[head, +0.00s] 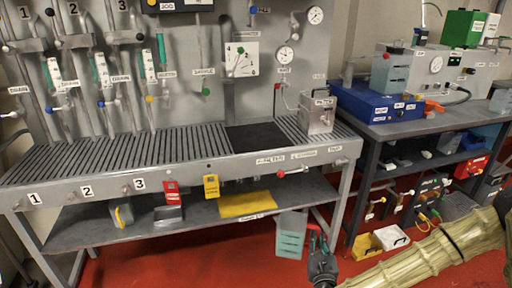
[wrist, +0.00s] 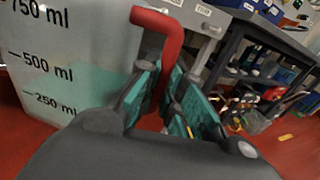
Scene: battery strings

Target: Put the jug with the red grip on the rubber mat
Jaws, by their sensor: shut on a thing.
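The jug (head: 290,236) is a translucent grey-green vessel with a red grip. It is held in the air in front of the bench, low in the head view. In the wrist view its wall (wrist: 60,45) with ml marks fills the left side. My gripper (head: 318,246) is shut on the red grip, which lies between its teal pads in the wrist view (wrist: 168,85). The black rubber mat (head: 256,137) lies flat on the right part of the slatted bench top, above and behind the jug in the head view. Nothing stands on it.
A metal canister (head: 317,115) stands on the bench right of the mat. The bench's front rail (head: 230,170) carries labels and small valves. The lower shelf holds a yellow cloth (head: 247,204) and trays. A side table (head: 425,125) with a blue unit stands at right.

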